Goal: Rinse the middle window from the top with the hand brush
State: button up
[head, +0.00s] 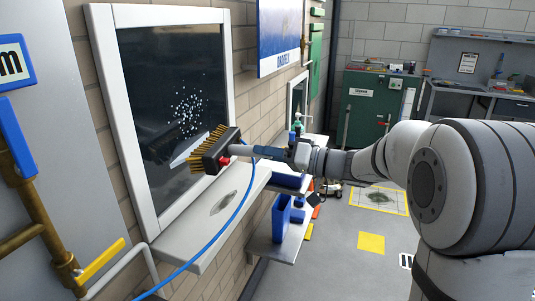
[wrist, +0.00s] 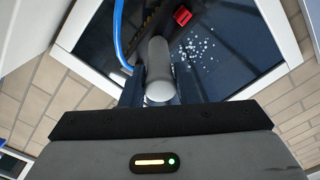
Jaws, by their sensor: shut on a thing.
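A large window (head: 150,75) with a white frame and dark glass fills the left middle of the head view. A patch of white specks (head: 187,110) lies on its glass; the wrist view shows it too (wrist: 200,50). The hand brush (head: 222,150) has a black head, yellow bristles, a red part and a grey handle. Its bristles face the lower part of the glass, below the specks; I cannot tell whether they touch. My gripper (head: 272,153) is shut on the brush handle (wrist: 160,72). A blue hose (head: 222,228) hangs from the brush.
A white sill (head: 205,228) juts out below the window. Yellow pipework (head: 40,225) stands at the left. A lower shelf (head: 275,250) holds blue bins (head: 281,215). A smaller window (head: 299,95) is farther along the brick wall. The floor at the right is mostly open.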

jog(key=shift+r, duration=0.1)
jog(key=b+v, duration=0.5)
jog(key=v, duration=0.5)
dwell(0.3)
jog(key=shift+s, duration=0.1)
